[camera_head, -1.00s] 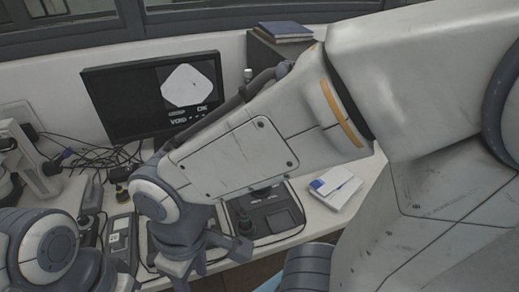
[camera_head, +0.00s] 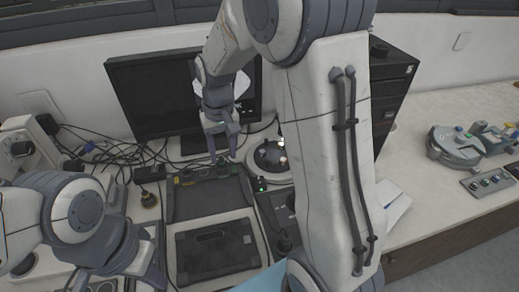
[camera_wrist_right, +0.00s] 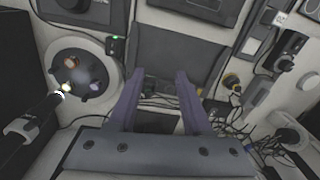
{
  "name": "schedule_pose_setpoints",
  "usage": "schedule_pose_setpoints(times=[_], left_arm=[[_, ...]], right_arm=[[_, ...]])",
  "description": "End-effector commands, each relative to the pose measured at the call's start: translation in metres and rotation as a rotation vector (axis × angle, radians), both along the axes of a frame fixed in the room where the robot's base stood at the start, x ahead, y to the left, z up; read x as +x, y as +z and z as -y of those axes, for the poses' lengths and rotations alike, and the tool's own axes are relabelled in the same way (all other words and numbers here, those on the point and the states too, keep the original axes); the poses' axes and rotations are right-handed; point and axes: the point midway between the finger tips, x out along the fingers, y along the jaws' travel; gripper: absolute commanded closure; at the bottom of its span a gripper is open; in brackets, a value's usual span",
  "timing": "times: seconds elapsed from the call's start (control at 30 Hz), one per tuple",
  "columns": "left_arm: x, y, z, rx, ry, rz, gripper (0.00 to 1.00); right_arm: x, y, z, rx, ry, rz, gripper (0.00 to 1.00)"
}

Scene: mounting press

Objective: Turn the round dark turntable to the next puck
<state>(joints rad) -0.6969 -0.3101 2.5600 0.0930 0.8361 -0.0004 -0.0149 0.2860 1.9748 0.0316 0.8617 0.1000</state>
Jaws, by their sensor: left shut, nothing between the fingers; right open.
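The round dark turntable (camera_head: 270,157) sits in a pale ring on the table, in front of the monitor's right side. My right arm covers its right edge in the head view. In the right wrist view the turntable (camera_wrist_right: 80,72) is at the left and carries an orange-brown puck (camera_wrist_right: 73,62), a purplish puck (camera_wrist_right: 97,86) and a bright spot at its lower edge. My right gripper (camera_head: 223,157) points down, open and empty, to the left of the turntable and apart from it. Its fingers also show in the wrist view (camera_wrist_right: 158,88). My left gripper (camera_head: 153,278) is shut and empty at the lower left.
A monitor (camera_head: 165,90) stands behind. A dark tray (camera_head: 208,196) and a dark flat case (camera_head: 216,252) lie in front of my right gripper. A small box with a green light (camera_head: 261,186) stands close in front of the turntable. Cables crowd the left.

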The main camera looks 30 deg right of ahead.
Motion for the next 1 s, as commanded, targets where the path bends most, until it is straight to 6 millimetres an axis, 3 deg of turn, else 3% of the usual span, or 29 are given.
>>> schedule_pose_setpoints(times=[0.03, 0.1, 0.2, 0.3, 0.4, 0.53, 1.0], left_arm=[[0.000, 0.001, 0.000, 0.000, 0.000, 0.000, 1.00], [0.000, 0.001, 0.000, 0.000, 0.000, 0.000, 1.00], [0.000, 0.002, 0.000, 0.000, 0.000, 0.000, 1.00], [0.000, 0.002, 0.000, 0.000, 0.000, 0.000, 1.00], [0.000, 0.003, 0.000, 0.000, 0.000, 0.000, 1.00], [0.000, 0.006, 0.000, 0.000, 0.000, 0.000, 1.00], [0.000, 0.022, 0.000, 0.000, 0.001, 0.000, 1.00]], right_arm=[[0.019, -0.011, 0.036, -0.005, -0.095, -0.010, 0.51], [0.036, -0.024, 0.078, -0.009, -0.195, -0.015, 0.51], [0.049, -0.039, 0.126, -0.015, -0.303, -0.020, 0.51], [0.053, -0.049, 0.156, -0.019, -0.366, -0.023, 0.51], [0.053, -0.056, 0.169, -0.020, -0.393, -0.025, 0.51], [0.053, -0.070, 0.171, -0.020, -0.397, -0.028, 0.51], [0.052, -0.148, 0.170, -0.020, -0.395, -0.027, 0.51]])
